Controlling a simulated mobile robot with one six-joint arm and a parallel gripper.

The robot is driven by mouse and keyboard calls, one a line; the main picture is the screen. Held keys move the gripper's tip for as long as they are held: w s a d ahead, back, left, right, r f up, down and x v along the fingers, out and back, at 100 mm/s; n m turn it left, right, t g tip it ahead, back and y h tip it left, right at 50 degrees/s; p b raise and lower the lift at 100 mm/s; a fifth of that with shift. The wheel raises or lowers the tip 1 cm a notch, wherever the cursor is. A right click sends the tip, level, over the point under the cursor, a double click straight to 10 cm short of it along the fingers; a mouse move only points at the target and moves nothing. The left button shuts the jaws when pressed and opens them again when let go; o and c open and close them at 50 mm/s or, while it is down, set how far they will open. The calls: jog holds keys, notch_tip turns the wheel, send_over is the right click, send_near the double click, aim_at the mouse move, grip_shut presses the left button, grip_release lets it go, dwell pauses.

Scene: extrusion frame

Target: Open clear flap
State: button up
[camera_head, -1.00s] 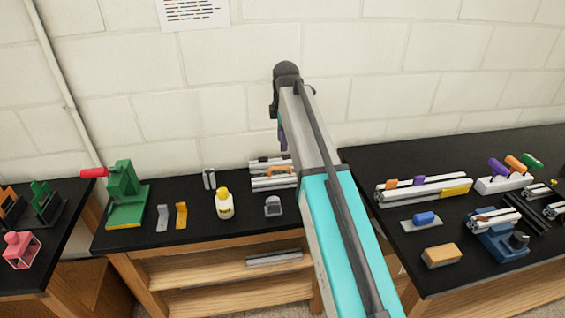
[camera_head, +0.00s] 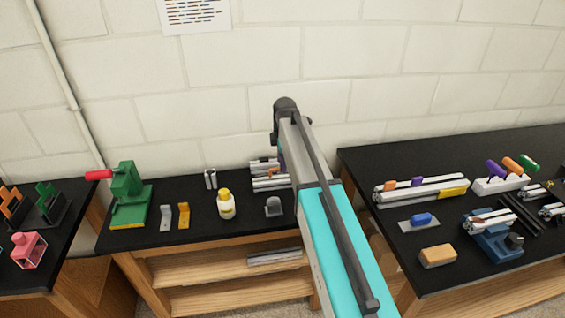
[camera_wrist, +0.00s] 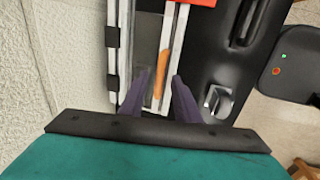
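In the wrist view, a frame of silver extrusion rails (camera_wrist: 172,40) lies on the black bench top. Black hinge-like pieces (camera_wrist: 112,82) sit on its left rail. The strip between the rails (camera_wrist: 147,45) looks like the clear flap, though its see-through surface is hard to make out. An orange handle (camera_wrist: 164,72) lies along the right rail. My gripper (camera_wrist: 160,78) is open, its purple fingers apart on either side of the handle's near part. I cannot tell whether they touch it. In the head view, the frame (camera_head: 264,170) is partly hidden behind my arm.
The white block wall is close to the frame's left in the wrist view. A red part (camera_wrist: 198,2) lies at its far end. A small grey block (camera_head: 273,206) stands in front of the frame, with a yellow-capped bottle (camera_head: 226,206) left of it.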

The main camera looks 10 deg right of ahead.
jog(key=shift+w+f, duration=0.1)
jog(key=shift+f, duration=0.5)
grip_shut()
jog(key=shift+w+r, duration=0.1)
jog(key=shift+r, duration=0.05)
